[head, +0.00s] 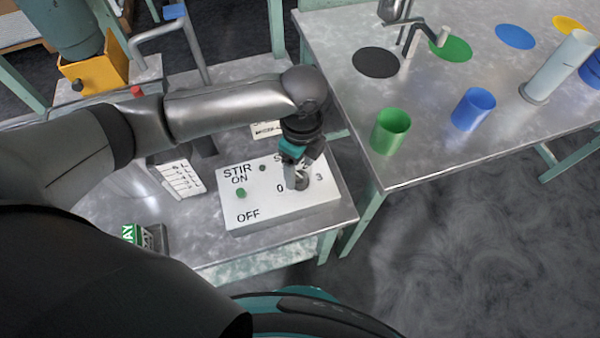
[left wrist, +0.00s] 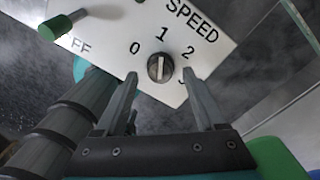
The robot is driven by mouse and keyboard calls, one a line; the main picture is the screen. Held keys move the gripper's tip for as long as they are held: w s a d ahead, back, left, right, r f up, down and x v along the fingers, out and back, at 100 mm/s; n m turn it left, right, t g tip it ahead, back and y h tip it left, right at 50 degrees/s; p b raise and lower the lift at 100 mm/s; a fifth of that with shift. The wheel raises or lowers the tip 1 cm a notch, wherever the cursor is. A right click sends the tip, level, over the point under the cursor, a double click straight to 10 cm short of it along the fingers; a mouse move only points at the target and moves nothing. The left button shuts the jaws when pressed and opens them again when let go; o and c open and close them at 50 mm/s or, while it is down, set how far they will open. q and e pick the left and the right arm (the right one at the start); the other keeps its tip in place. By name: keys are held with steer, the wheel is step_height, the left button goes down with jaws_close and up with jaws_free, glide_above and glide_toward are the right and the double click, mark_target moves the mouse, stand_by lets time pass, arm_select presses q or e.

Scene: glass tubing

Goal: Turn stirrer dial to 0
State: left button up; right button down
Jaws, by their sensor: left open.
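The white stirrer box (head: 240,212) stands on the left metal bench, lettered STIR, ON, OFF and SPEED. Its dark round dial (left wrist: 160,68) sits amid the numbers 0, 1, 2 and 3. A pale line on the dial's face looks to point toward 1. My left gripper (left wrist: 160,78) is open, its two fingers on either side of the dial, which lies just beyond their tips; contact cannot be told. In the head view my left gripper (head: 294,178) comes down over the dial and partly hides it and some numbers. My right gripper is not in view.
A green-tipped switch (left wrist: 56,27) stands on the box beside the dial; it also shows in the head view (head: 241,193). Green (head: 390,131) and blue (head: 473,109) cups stand on the right table (head: 430,150). A labelled white block (head: 180,178) is left of the box.

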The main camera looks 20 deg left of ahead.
arm_select(q)
steer(key=shift+f, duration=0.8)
steer(key=shift+c, duration=0.4)
jaws_close()
